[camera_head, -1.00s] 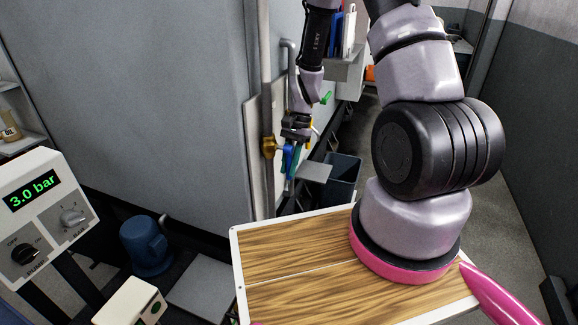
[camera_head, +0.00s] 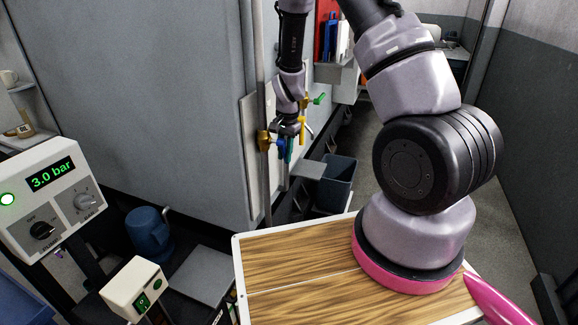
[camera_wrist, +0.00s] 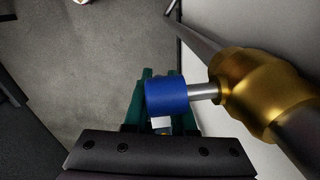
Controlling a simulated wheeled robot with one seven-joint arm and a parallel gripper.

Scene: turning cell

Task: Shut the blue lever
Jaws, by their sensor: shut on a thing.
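The blue lever (camera_wrist: 167,96) shows in the wrist view as a blue grip on a short steel rod. The rod joins it to a brass valve body (camera_wrist: 262,88) on a pipe. My gripper (camera_wrist: 157,100) is shut on the blue grip, with teal fingers around it that it partly hides. In the head view, my gripper (camera_head: 289,150) points down beside the brass valve (camera_head: 263,140) at the panel's edge. A small part of the blue lever (camera_head: 280,146) shows there between valve and fingers; the rest is hidden.
A yellow lever (camera_head: 303,128) and a green lever (camera_head: 319,98) stand close behind my gripper. A grey plate (camera_head: 308,170) and a dark bin (camera_head: 337,180) are to the right. The wood-topped surface (camera_head: 290,262) is in front.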

